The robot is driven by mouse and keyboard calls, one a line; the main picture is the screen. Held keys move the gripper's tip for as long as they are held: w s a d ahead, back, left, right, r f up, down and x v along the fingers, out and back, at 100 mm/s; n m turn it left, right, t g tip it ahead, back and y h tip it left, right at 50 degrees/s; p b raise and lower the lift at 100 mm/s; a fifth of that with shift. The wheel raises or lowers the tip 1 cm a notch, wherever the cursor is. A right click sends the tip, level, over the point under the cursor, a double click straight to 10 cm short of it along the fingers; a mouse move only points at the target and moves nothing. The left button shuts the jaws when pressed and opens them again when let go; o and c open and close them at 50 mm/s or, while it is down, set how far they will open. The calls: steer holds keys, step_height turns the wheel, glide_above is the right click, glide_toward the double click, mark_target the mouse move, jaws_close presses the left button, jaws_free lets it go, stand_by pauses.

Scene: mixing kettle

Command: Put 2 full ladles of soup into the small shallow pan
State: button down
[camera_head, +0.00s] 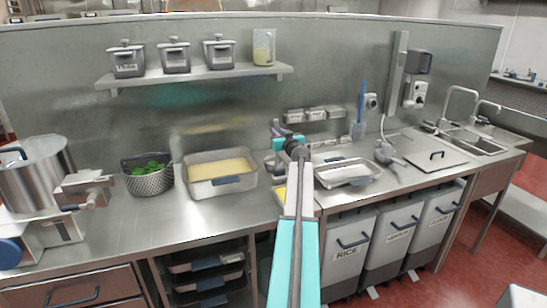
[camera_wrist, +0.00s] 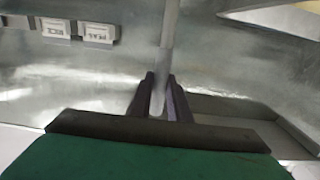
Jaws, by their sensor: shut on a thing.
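My gripper (camera_head: 281,136) is above the counter, right of the deep steel pan. In the wrist view its dark fingers (camera_wrist: 160,92) are shut on a slim grey metal handle (camera_wrist: 168,38), likely the ladle's. The ladle's bowl cannot be made out in either view. The deep rectangular pan (camera_head: 221,187) holds a yellowish, soup-like filling (camera_head: 222,167). A shallow steel pan (camera_head: 372,181) with a pale thing in it lies right of my arm. A steel kettle (camera_head: 38,180) stands at the far left. My arm hides part of the counter between the pans.
A perforated pot of greens (camera_head: 149,182) stands left of the deep pan. Lidded containers and a jug (camera_head: 264,47) stand on the wall shelf (camera_head: 195,77). Small labelled boxes (camera_head: 307,115) hang on the back wall.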

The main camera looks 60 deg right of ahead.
mark_target(277, 118)
steer(key=shift+r, duration=2.95)
